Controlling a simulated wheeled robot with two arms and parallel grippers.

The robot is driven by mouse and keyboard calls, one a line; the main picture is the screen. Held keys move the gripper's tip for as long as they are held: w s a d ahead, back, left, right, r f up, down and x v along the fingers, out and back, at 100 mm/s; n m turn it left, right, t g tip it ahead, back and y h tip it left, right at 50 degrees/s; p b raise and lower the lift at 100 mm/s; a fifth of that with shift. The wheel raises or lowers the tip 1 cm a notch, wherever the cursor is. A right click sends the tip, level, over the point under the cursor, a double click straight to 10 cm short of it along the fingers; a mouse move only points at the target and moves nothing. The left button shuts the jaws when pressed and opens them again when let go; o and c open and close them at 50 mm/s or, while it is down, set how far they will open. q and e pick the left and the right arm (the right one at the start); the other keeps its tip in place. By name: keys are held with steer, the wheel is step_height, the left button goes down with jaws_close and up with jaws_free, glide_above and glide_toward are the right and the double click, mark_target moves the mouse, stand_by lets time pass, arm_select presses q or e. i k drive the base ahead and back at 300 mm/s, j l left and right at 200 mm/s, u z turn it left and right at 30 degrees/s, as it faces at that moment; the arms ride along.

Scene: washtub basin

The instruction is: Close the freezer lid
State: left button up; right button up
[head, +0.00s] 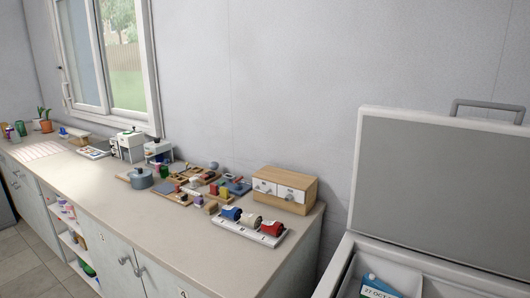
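The freezer lid (440,185) stands raised, nearly upright, at the right of the head view. It has a grey inner panel, a white rim and a grey bar handle (488,106) at its top edge. The chest freezer (347,262) below is open, and only its upper left part shows. Inside it is a blue and white package (378,286) with a printed date. The lid's right end and the rest of the freezer are cut off by the picture's edge. Neither of my grippers is in view.
A long counter (130,205) runs along the wall at left. It bears a wooden drawer box (284,188), a white tray of rolls (245,230), small boards and a pot (140,177). Floor (30,265) shows at lower left. A window (115,60) is above.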

mark_target(453, 187)
steer(key=j+z, duration=0.15)
steer(key=z, duration=0.7)
